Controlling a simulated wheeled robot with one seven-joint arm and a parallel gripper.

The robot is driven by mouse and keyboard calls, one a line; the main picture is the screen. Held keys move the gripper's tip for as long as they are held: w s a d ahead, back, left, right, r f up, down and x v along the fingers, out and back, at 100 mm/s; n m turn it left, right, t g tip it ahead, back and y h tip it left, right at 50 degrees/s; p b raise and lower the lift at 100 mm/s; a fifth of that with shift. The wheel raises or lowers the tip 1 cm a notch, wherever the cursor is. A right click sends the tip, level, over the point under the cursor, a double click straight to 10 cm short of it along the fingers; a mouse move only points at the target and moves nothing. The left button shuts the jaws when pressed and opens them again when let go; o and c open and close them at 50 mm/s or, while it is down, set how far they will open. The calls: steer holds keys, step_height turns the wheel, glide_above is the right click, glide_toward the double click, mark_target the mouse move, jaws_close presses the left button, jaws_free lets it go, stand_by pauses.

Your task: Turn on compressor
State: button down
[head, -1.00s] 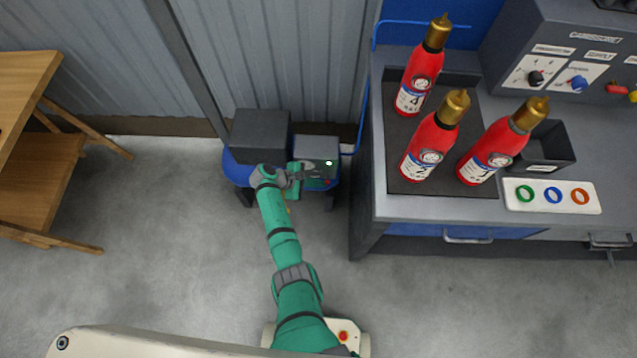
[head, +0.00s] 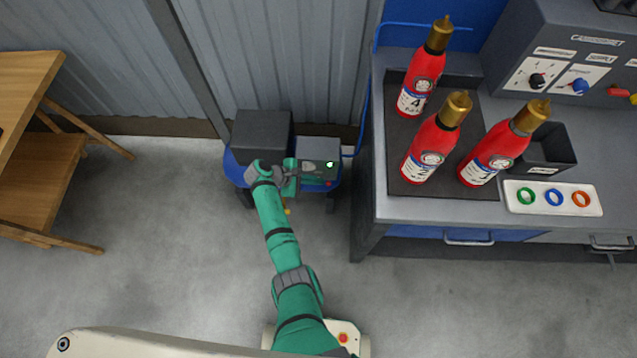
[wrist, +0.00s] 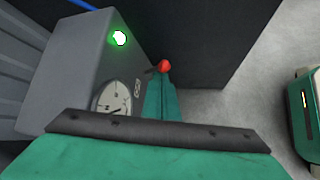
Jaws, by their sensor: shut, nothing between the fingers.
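The compressor has a blue tank (head: 234,172), a dark motor block (head: 262,132) and a grey control box (head: 318,146). A lamp (head: 330,164) on the control box glows bright green; it also shows in the wrist view (wrist: 119,38). A red button (head: 328,183) is visible below the lamp; in the wrist view the red button (wrist: 164,66) appears just beyond my fingertips. My gripper (head: 298,178) is shut and empty in front of the control box; its fingers show in the wrist view (wrist: 160,100). I cannot tell whether they touch the button. A round gauge (wrist: 112,97) is partly hidden.
A grey workbench (head: 432,206) stands close on the right, with red extinguishers (head: 436,140) on a dark mat. A wooden table (head: 45,160) is at the left. A corrugated wall (head: 275,55) is behind the compressor. The floor (head: 170,250) between is clear.

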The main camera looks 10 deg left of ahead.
steer(key=a+r, duration=0.5)
steer(key=a, duration=0.1)
steer(key=shift+w+r, duration=0.3)
steer(key=shift+w, duration=0.05)
steer(key=s+d+f+m+t+y, duration=0.2)
steer(key=s+d+f+y, duration=0.2)
steer(key=s+f, duration=0.6)
steer(key=s+d+m+t+y, duration=0.2)
steer(key=s+m+y, duration=0.2)
steer(key=s, duration=0.7)
steer(key=s+d+r+m+t, duration=0.1)
steer(key=s+r, duration=0.4)
steer(key=r, duration=0.7)
steer(key=s+d+r+m+t, duration=0.2)
steer(key=s+r+m+t, duration=0.2)
steer(key=r, duration=0.8)
steer(key=s+d+r+m+t+y, duration=0.1)
steer(key=s+r+m, duration=0.4)
steer(key=r, duration=0.6)
steer(key=shift+s+d+r+m+t, duration=0.35)
steer(key=shift+s+d+t, duration=0.25)
steer(key=shift+s+t, duration=0.35)
